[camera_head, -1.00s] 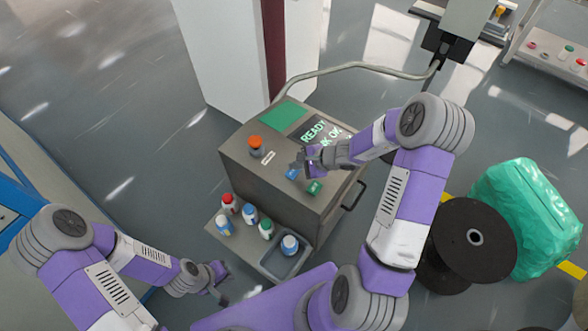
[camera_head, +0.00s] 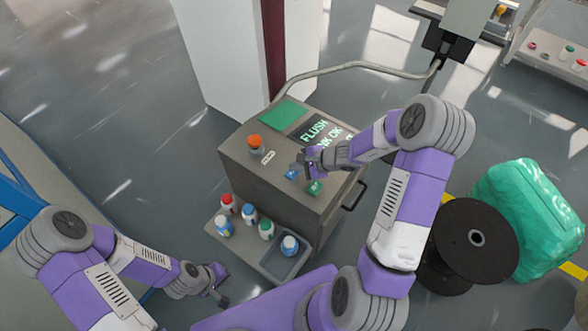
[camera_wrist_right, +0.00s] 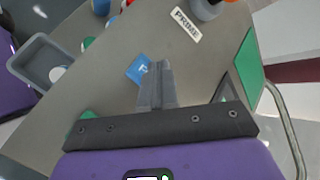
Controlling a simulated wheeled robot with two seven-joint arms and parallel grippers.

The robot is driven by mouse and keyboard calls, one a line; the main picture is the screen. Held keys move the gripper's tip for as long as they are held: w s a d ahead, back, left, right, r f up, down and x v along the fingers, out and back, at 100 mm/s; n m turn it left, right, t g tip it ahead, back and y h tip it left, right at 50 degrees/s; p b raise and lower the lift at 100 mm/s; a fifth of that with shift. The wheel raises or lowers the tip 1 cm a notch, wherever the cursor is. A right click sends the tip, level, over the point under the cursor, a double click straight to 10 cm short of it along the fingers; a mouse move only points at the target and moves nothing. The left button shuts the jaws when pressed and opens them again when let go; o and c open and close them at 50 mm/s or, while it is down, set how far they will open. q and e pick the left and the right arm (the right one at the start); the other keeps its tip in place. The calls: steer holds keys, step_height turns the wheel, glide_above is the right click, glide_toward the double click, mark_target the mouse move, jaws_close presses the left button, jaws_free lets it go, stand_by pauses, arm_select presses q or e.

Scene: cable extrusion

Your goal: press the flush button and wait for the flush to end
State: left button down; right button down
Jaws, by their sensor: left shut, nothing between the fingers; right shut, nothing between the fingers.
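A grey cabinet (camera_head: 335,188) stands in the middle of the head view. Its screen (camera_head: 318,131) reads "FLUSH" over a partly hidden line ending "NK OK". On its top are a blue button (camera_head: 291,174) and a green button (camera_head: 314,187). In the right wrist view the blue button (camera_wrist_right: 136,71) shows a letter like F. My right gripper (camera_head: 300,165) is shut and empty, its tips right at the blue button; the fingertips (camera_wrist_right: 160,65) partly cover it, and contact is hard to tell. My left gripper (camera_head: 221,295) is shut and empty, low at the left.
An orange-topped knob (camera_head: 255,143) and a "PRIME" label (camera_wrist_right: 186,24) sit on the cabinet top. Several capped bottles (camera_head: 248,214) and a grey bin (camera_head: 287,262) stand on a lower shelf. A black spool (camera_head: 462,240) and a green bag (camera_head: 530,220) are at the right.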

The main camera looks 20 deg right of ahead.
mark_target(297, 172)
steer(key=shift+r, duration=0.1)
stand_by(0.3)
steer(key=shift+r+p, duration=0.6)
steer(key=shift+r, duration=0.15)
step_height(297, 172, up, 5)
steer(key=p, duration=0.4)
stand_by(0.5)
